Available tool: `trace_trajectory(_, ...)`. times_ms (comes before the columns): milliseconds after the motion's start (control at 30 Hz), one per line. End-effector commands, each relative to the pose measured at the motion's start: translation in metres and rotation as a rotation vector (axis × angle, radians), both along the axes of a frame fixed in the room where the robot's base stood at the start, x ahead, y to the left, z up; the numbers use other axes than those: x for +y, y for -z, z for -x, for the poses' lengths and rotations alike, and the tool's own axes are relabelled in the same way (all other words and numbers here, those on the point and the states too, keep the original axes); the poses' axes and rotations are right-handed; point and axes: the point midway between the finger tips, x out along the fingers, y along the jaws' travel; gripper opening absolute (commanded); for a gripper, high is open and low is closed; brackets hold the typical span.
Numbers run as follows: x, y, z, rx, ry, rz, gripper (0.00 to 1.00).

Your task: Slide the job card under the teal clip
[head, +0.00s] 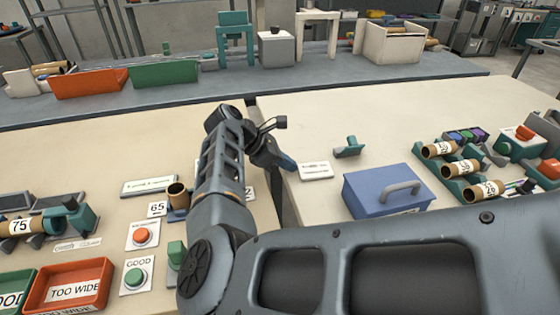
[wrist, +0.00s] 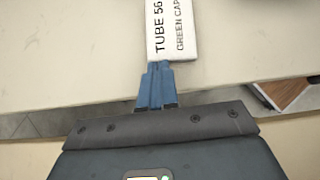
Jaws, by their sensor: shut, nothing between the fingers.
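The job card (head: 316,171) is a white card lying flat on the right-hand cream table. In the wrist view the card (wrist: 172,30) reads "TUBE 56" and "GREEN CAP". The teal clip (head: 348,148) stands on the same table, behind and to the right of the card, apart from it. My gripper (head: 292,166) is shut and empty at the card's left edge. In the wrist view its blue fingertips (wrist: 159,66) meet the card's near edge; whether they touch it or overlap it I cannot tell.
A blue lidded box (head: 388,190) stands right of the card, in front of the clip. Holders with labelled tubes (head: 461,168) are farther right. A gap between the two tables runs under my gripper. The table (head: 420,115) behind the clip is clear.

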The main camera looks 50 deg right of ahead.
Motion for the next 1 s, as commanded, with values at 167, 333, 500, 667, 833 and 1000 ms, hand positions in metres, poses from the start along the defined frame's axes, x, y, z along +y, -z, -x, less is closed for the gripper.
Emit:
trace_trajectory(167,0.0,0.0,0.0,0.0,0.0,0.0,0.0)
trace_trajectory(333,-0.004,0.001,0.002,-0.001,0.001,0.0,0.0)
trace_trajectory(500,-0.034,0.003,0.022,-0.003,0.006,0.0,0.0)
trace_trajectory(667,-0.071,0.004,0.047,-0.005,0.006,-0.001,0.0)
trace_trajectory(833,-0.096,0.002,0.063,-0.002,0.003,-0.001,0.0)
trace_trajectory(1000,-0.102,0.0,0.067,-0.001,-0.001,0.0,0.0)
